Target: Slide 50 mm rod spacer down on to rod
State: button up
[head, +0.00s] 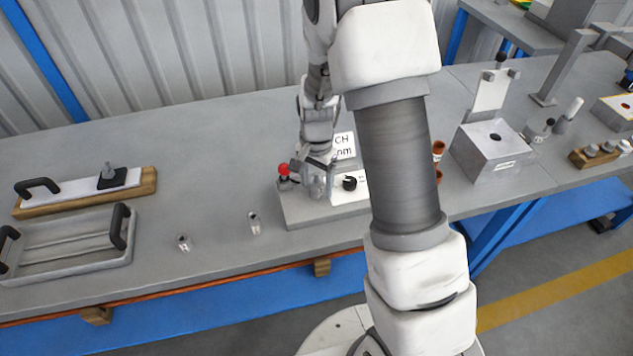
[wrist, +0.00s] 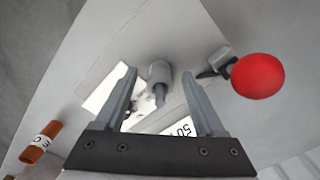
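My gripper (head: 318,176) is over a grey fixture block (head: 300,216) on the bench. In the wrist view my gripper (wrist: 160,100) is open, with its two fingers apart. Between them, with space on both sides, stands a thick grey cylinder (wrist: 159,73) with a thinner rod (wrist: 160,95) at its near end. I cannot tell whether the cylinder is a spacer or part of the fixture. Two small metal cylinders, one (head: 184,243) to the left and one (head: 254,223) nearer the fixture, stand apart on the bench; their lengths cannot be read.
A red ball knob (head: 284,169) stands close left of my gripper; it also shows in the wrist view (wrist: 258,76). A black knob (head: 350,183) and a sign (head: 344,145) are to its right. A brown labelled tube (wrist: 40,143) lies nearby.

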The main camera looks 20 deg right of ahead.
notch_tip(320, 180, up, 17)
jog(key=p, duration=0.3)
jog(key=shift+r, duration=0.2)
jog(key=shift+r, duration=0.1)
dwell(0.5)
jog(key=s+r+n+t+p, duration=0.1)
jog(key=s+r+n+t, duration=0.1)
jog(key=s+r+n, duration=0.3)
jog(key=s+r+n+t+p, duration=0.2)
jog(key=s+r, duration=0.8)
jog(key=s, duration=0.5)
jog(key=n+t, duration=0.1)
jog(key=n, duration=0.1)
jog(key=shift+s+r+n+t, duration=0.2)
jog(key=shift+r+n+t, duration=0.1)
jog(key=shift+r+n, duration=0.1)
